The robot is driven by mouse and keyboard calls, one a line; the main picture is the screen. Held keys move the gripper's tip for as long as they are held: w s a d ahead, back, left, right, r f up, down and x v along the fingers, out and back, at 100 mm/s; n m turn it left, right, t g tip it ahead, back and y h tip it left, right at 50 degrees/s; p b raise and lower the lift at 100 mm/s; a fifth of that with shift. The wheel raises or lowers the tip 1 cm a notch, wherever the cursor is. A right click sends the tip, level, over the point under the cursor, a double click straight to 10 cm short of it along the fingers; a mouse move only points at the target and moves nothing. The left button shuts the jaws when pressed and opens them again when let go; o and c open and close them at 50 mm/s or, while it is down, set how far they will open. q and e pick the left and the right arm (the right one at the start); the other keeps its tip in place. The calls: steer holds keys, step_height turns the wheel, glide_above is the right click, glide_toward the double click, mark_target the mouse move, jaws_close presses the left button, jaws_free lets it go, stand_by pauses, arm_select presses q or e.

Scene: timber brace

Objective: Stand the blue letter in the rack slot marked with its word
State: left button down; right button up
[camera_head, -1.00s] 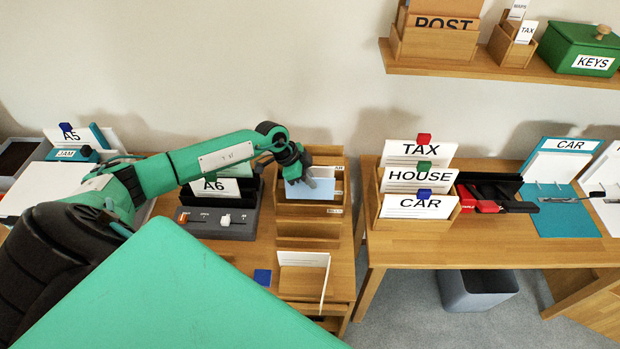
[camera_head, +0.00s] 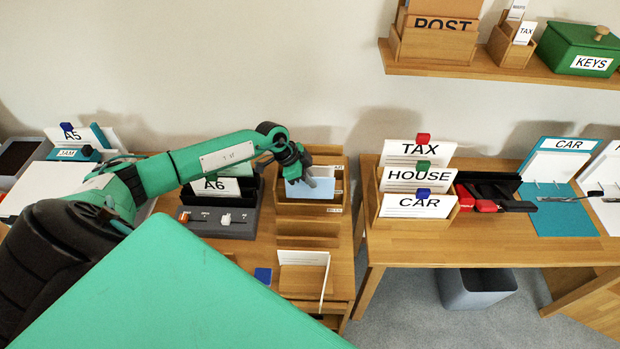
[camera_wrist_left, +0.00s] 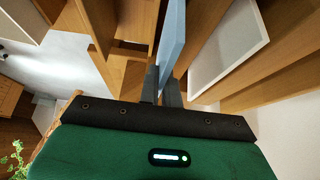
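The light blue letter (camera_head: 312,189) is among the wooden dividers of the upright letter rack (camera_head: 310,211), in the middle of the head view. My left gripper (camera_head: 306,178) is at the letter's upper edge. In the left wrist view the two fingers (camera_wrist_left: 162,88) are close together, with the blue letter (camera_wrist_left: 173,35) edge-on between them. A white letter (camera_wrist_left: 228,45) stands in the rack beside it, apart from the blue one. The rack's small labels are too small to read, and I cannot tell which slot the letter is in. My right gripper is not in view.
A device with an A6 card (camera_head: 215,187) stands left of the rack. An open wooden holder (camera_head: 302,285) with a white sheet and a blue block (camera_head: 263,276) are in front. The TAX, HOUSE and CAR sorter (camera_head: 415,224) is on the right-hand desk.

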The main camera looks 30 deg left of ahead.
arm_select(q)
steer(key=shift+f, duration=0.15)
steer(key=shift+f+b, duration=0.65)
steer(key=shift+f, duration=0.7)
steer(key=c, duration=1.6)
jaws_free()
steer(key=shift+o, duration=0.3)
steer(key=shift+r, duration=0.15)
